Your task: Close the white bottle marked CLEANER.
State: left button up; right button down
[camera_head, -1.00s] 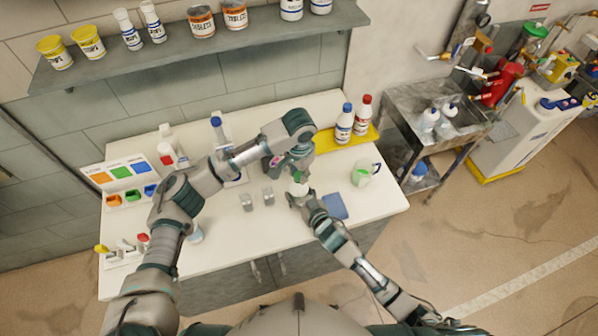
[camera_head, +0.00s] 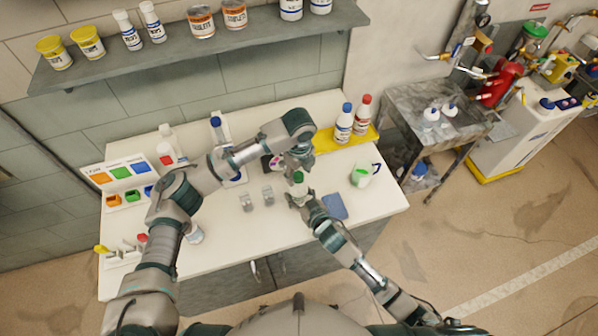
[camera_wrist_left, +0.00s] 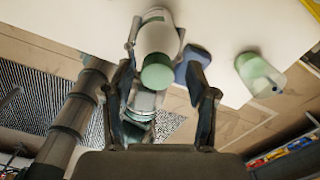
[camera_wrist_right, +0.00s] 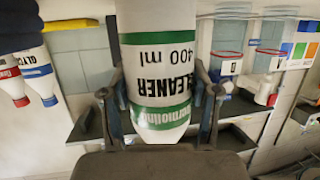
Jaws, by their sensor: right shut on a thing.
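The white CLEANER bottle (camera_wrist_right: 165,75) has green bands and black lettering, and fills the middle of the right wrist view. My right gripper (camera_head: 300,197) is shut on it above the table. In the left wrist view the white bottle body (camera_wrist_left: 158,38) has a green cap (camera_wrist_left: 157,73) at its end; I cannot tell how tight it sits. The green cap also shows in the head view (camera_head: 298,178). My left gripper (camera_head: 298,160) is just above the cap. Its fingers are open and apart on either side of it, with no visible contact.
Two small grey blocks (camera_head: 257,199) stand left. Red- and blue-capped bottles (camera_head: 344,124) stand on a yellow tray behind. The front right tabletop is clear.

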pick_arm(q)
jog(key=shift+r, duration=0.1)
pick_arm(e)
jog(key=shift+f, duration=0.15)
pick_arm(q)
jog(key=shift+s+r, duration=0.1)
jog(key=shift+r, duration=2.05)
pick_arm(e)
jog(key=shift+d, duration=0.1)
pick_arm(q)
jog(key=shift+c, duration=0.4)
jog(key=n, duration=0.2)
jog(key=r+n, duration=0.1)
jog(key=n, duration=0.1)
jog(key=shift+n, duration=0.3)
jog(key=n, duration=0.2)
jog(key=r+n, duration=0.1)
jog(key=n, duration=0.1)
jog(key=shift+n, duration=0.3)
jog(key=n, duration=0.4)
jog(key=shift+r, duration=0.4)
jog(key=n, duration=0.4)
jog(key=shift+r+n, duration=0.3)
jog(key=shift+r, duration=0.05)
